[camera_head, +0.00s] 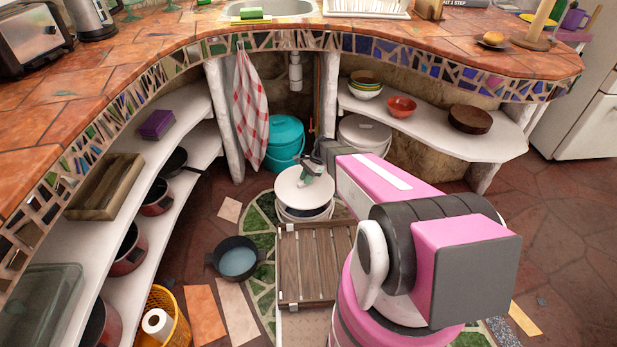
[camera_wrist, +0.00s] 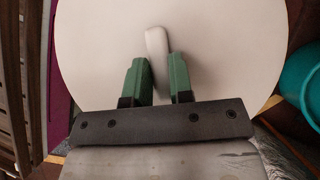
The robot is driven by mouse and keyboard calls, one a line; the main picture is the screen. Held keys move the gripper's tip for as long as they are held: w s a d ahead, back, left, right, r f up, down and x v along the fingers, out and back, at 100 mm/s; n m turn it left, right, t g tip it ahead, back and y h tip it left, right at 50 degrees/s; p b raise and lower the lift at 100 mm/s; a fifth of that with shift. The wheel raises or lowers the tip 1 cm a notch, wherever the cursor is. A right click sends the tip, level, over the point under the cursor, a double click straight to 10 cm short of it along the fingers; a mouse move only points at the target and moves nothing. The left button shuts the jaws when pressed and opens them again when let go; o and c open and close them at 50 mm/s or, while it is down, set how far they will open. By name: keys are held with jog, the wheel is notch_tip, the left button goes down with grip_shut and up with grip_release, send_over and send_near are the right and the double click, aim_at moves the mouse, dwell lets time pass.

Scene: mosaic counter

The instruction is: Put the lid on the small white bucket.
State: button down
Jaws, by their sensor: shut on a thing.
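My gripper (camera_head: 313,168) is shut on the raised handle (camera_wrist: 157,42) of the round white lid (camera_head: 290,190). The green fingers (camera_wrist: 157,78) stand on either side of the handle in the wrist view, and the lid (camera_wrist: 225,50) fills most of that view. In the head view the lid is roughly level over the small white bucket (camera_head: 306,213), whose upper part shows just below it. I cannot tell whether lid and bucket touch. The lid hides the bucket's mouth, and in the wrist view it hides the bucket.
A slatted wooden crate (camera_head: 307,265) stands in front of the bucket. A dark pot (camera_head: 236,258) of bluish liquid is at left. A teal lidded bucket (camera_head: 285,140) and a larger white bucket (camera_head: 364,133) stand behind, under the counter. Curved shelves (camera_head: 180,215) line the left.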

aim_at(306, 187)
jog(key=shift+f, duration=2.9)
jog(key=shift+f, duration=0.45)
jog(key=shift+c, duration=2.3)
grip_release()
jog(key=shift+r, duration=0.15)
jog(key=shift+r, duration=3.35)
